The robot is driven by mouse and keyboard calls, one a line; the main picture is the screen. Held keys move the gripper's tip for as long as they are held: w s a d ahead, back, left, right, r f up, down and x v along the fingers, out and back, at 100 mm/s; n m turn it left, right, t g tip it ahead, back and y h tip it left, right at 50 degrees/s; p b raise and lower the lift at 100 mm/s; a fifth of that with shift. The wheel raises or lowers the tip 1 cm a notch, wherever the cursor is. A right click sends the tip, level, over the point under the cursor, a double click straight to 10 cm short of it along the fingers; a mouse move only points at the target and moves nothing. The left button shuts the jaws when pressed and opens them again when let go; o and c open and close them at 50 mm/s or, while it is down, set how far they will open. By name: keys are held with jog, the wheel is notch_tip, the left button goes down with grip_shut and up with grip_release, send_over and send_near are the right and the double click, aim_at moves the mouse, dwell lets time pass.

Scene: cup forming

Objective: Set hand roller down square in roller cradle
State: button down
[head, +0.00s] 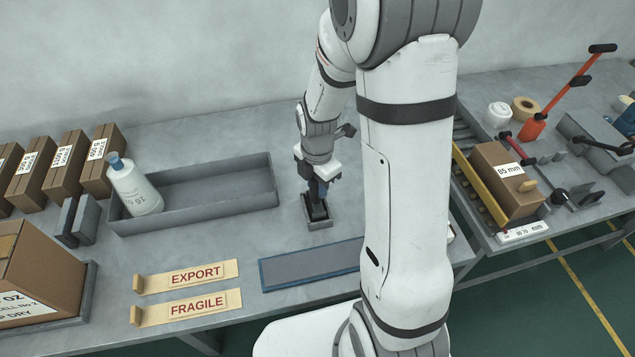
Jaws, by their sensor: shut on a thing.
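My gripper (317,188) points down over the middle of the grey bench. It is shut on the hand roller (319,209), which shows as a dark shape below the jaws; the jaws hide its upper part. The roller cradle (319,225) is a small grey open box on the bench directly under my gripper. The roller's lower part appears to be at or inside the cradle's walls. I cannot tell whether it touches the cradle floor or sits square.
A long grey tray (225,202) with a white bottle (135,185) lies left of the cradle. A blue-edged pad (310,266) and EXPORT (190,276) and FRAGILE (190,306) strips lie in front. Cartons (65,165) stand left; a conveyor with a box (500,175) is right.

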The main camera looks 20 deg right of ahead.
jog(key=shift+f, duration=0.1)
jog(key=c, duration=1)
grip_release()
notch_tip(320, 180, up, 8)
jog(key=shift+f, duration=0.1)
jog(key=shift+s+r+m, duration=0.2)
jog(key=shift+r+m, duration=0.2)
jog(key=s+r+m+t, duration=0.1)
jog(key=s+r+m, duration=0.2)
jog(key=m, duration=0.4)
jog(key=s+r+m+t, duration=0.1)
jog(key=s+r+m, duration=0.3)
jog(key=s+m, duration=0.2)
jog(key=s+d+r+m+t, duration=0.1)
jog(key=s+r+m, duration=0.2)
jog(key=m, duration=0.6)
jog(key=shift+s+r, duration=0.15)
jog(key=shift+s, duration=0.9)
